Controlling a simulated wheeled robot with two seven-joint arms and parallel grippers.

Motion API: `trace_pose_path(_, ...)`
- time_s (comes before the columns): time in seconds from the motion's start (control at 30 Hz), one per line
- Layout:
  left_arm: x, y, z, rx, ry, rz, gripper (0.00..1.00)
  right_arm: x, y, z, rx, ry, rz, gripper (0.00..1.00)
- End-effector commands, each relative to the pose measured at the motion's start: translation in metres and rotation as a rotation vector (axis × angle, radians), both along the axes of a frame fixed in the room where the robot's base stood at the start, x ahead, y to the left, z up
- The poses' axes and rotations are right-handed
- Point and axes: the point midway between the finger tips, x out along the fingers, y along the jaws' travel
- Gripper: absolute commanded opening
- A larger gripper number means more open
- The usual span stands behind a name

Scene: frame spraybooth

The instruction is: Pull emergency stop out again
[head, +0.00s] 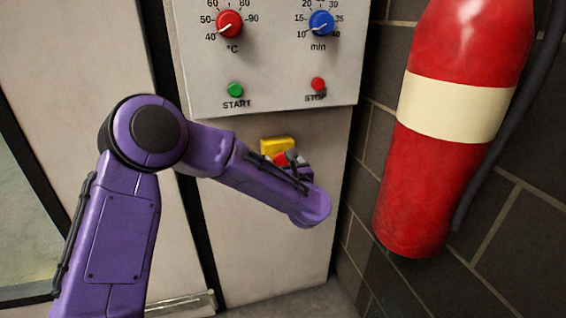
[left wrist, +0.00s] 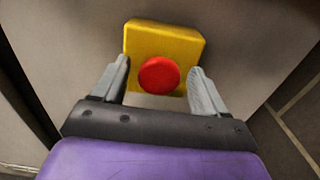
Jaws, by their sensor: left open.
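The emergency stop is a red round button (left wrist: 159,75) on a yellow box (left wrist: 183,40) fixed to the pale panel. In the head view the yellow box (head: 277,146) and a bit of the red button (head: 281,158) show behind my left arm, which hides the rest. My left gripper (left wrist: 158,78) is open, with one grey finger on each side of the red button. I see a gap between each finger and the button in the left wrist view. In the head view my left gripper (head: 292,160) is mostly hidden by my wrist. My right gripper is not in view.
Above the yellow box is a control panel with a red dial (head: 229,24), a blue dial (head: 321,23), a green START button (head: 235,90) and a red STOP button (head: 318,84). A red fire extinguisher (head: 425,185) hangs on the dark tiled wall at the right.

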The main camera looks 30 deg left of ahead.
Motion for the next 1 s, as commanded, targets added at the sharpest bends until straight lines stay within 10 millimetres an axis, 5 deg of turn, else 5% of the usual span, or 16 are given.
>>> trace_pose_path(0.03, 0.000, 0.000, 0.000, 0.000, 0.000, 0.000, 0.63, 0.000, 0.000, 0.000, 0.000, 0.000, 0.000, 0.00)
trace_pose_path(0.23, 0.000, 0.000, 0.000, 0.000, 0.000, 0.000, 0.00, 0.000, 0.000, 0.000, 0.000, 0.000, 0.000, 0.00)
trace_pose_path(0.77, -0.011, -0.014, -0.001, -0.001, 0.002, -0.002, 0.00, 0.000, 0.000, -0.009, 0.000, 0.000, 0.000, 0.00)
trace_pose_path(0.8, -0.011, -0.014, -0.001, -0.001, 0.002, -0.002, 0.62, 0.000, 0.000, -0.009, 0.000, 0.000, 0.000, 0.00)
trace_pose_path(0.83, -0.011, -0.014, -0.001, -0.001, 0.002, -0.002, 0.72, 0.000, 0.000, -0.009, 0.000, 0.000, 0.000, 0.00)
trace_pose_path(1.0, -0.011, -0.013, 0.000, 0.000, 0.001, -0.001, 0.73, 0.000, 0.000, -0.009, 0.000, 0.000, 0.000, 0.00)
